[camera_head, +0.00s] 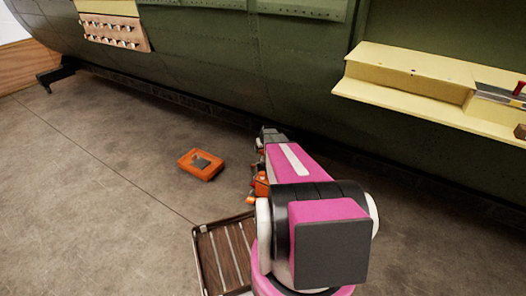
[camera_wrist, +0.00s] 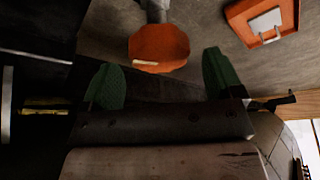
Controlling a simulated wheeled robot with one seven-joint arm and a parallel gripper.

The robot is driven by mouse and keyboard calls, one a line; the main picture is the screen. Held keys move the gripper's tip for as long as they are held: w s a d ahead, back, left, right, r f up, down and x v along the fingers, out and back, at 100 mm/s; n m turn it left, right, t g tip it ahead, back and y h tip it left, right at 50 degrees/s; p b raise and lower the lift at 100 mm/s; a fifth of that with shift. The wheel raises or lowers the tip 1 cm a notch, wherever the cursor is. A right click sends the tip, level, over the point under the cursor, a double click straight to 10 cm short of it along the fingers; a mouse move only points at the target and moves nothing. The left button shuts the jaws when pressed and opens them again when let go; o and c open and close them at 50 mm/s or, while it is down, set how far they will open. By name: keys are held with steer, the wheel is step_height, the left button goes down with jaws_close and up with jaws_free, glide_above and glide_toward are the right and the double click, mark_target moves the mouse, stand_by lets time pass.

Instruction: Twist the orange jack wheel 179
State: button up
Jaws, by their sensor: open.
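The orange jack wheel (camera_wrist: 158,46) shows in the wrist view at top centre, as a many-sided orange disc with a pale mark on its lower edge. A grey shaft (camera_wrist: 155,10) rises behind it to the picture's top. My gripper (camera_wrist: 160,75) is open, with one green fingertip low on each side of the wheel. Its jaws hold nothing, and I see no clear contact. In the head view my pink arm hides most of the gripper. Small orange parts (camera_head: 261,185) show beside the arm; I cannot tell which is the wheel.
An orange case (camera_head: 200,164) with a grey patch lies on the floor left of my arm; it also shows in the wrist view (camera_wrist: 262,22). A slatted tray (camera_head: 203,262) is near the front. The green fuselage (camera_head: 190,60) and yellow shelf (camera_head: 400,82) stand behind. The left floor is clear.

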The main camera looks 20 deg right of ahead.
steer(key=shift+x, duration=1.1)
steer(key=c, duration=0.9)
